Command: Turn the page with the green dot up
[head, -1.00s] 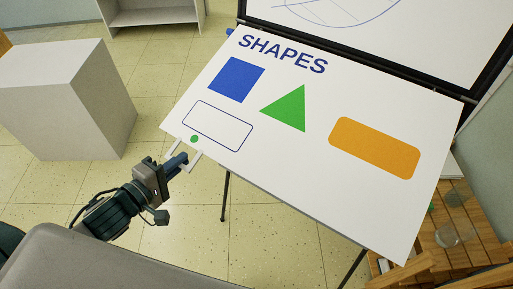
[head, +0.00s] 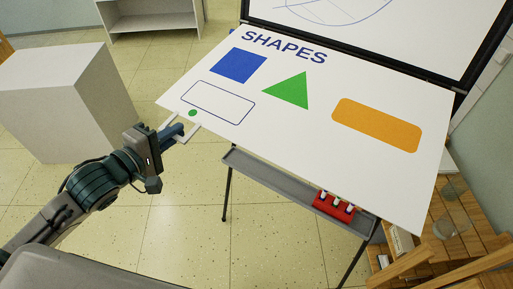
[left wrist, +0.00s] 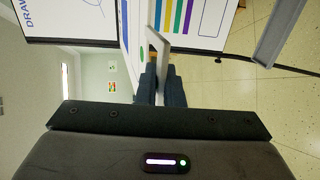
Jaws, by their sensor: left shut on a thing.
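The page (head: 270,125) headed SHAPES, with a blue square, a green triangle, an orange bar and an outlined rectangle, is lifted away from the easel at its lower edge. Its green dot (head: 192,113) is near the lower left corner, beside a white loop-shaped tab (head: 196,125). My left gripper (head: 175,131) is shut on the tab. In the left wrist view the fingers (left wrist: 159,85) close on the white tab (left wrist: 157,42), with the green dot (left wrist: 142,54) beside it. A lower page with coloured stripes (left wrist: 174,14) shows behind. My right gripper is not in view.
The easel's grey ledge (head: 265,178) holds a red eraser or tray with white pieces (head: 334,206). A white block (head: 65,95) stands at the left, an open shelf (head: 150,18) behind. A wooden rack with glass jars (head: 451,222) stands at the right. Tiled floor is clear between.

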